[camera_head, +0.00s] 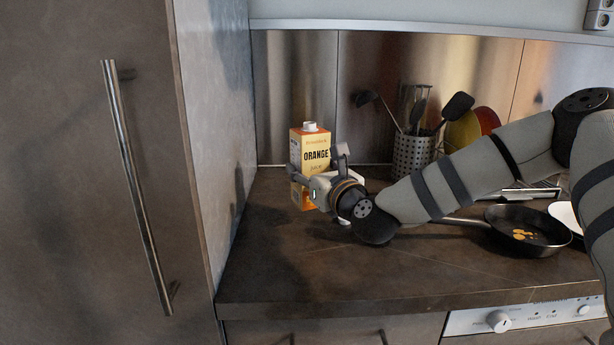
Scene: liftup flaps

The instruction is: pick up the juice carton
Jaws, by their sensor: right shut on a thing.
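The juice carton (310,146) is orange and yellow with a white cap and the word ORANGE on it. It is upright at the back left of the dark countertop (290,265). My right gripper (317,180) reaches in from the right and is shut on the lower half of the carton, with fingers on both sides. The gripper hides part of the carton's lower front. I cannot tell whether the carton's base touches the counter. My left gripper is not in view.
A perforated metal utensil holder (412,158) stands at the back behind my right arm. A black frying pan (528,230) with food in it lies at the right. A tall cabinet door (85,200) with a long handle stands close on the left. The front left counter is clear.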

